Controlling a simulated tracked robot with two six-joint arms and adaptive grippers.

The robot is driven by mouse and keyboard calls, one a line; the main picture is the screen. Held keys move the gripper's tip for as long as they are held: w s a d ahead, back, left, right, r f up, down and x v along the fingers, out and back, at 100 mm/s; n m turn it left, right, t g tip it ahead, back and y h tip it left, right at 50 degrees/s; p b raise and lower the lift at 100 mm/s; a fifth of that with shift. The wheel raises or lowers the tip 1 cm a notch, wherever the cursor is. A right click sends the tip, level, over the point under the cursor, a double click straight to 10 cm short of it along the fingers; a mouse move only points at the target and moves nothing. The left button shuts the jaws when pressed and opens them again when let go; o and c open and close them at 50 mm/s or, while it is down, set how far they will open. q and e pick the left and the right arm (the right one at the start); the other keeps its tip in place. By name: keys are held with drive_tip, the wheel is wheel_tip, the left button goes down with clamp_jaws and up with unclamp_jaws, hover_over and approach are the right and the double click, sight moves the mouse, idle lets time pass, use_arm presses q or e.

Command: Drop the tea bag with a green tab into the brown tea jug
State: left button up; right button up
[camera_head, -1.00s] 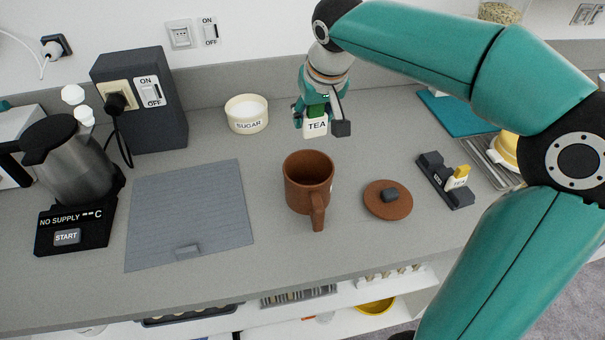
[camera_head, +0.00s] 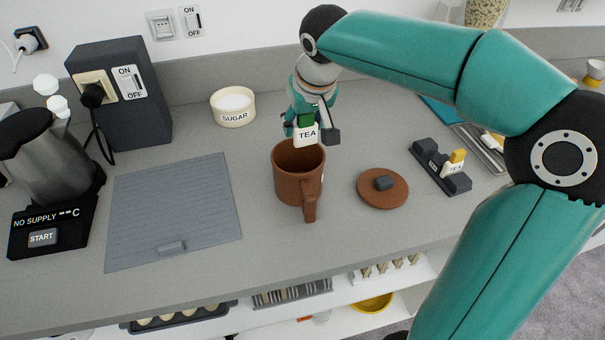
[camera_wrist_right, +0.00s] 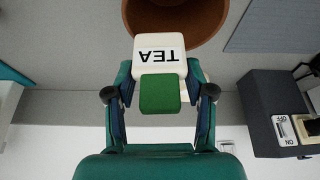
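The brown tea jug (camera_head: 298,182) stands open on the counter, its handle toward the front. Its brown lid (camera_head: 382,190) with a dark knob lies on the counter to its right. My right gripper (camera_head: 306,124) is shut on the tea bag with a green tab (camera_head: 306,134), above the jug's back rim. In the right wrist view the tea bag (camera_wrist_right: 160,50) is held by its green tab between the fingers (camera_wrist_right: 160,95), with the jug (camera_wrist_right: 178,18) beyond it. My left gripper is not in view.
A dark holder (camera_head: 440,168) with a yellow-tabbed tea bag (camera_head: 455,163) stands right of the lid. A sugar bowl (camera_head: 233,108) is behind the jug, to the left. A grey mat (camera_head: 172,212) and a kettle (camera_head: 50,160) are at left.

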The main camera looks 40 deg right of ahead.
drive_tip(key=o, duration=0.4)
drive_tip(key=shift+c, duration=0.2)
drive_tip(key=v, duration=1.2)
drive_tip(key=shift+s, duration=0.1)
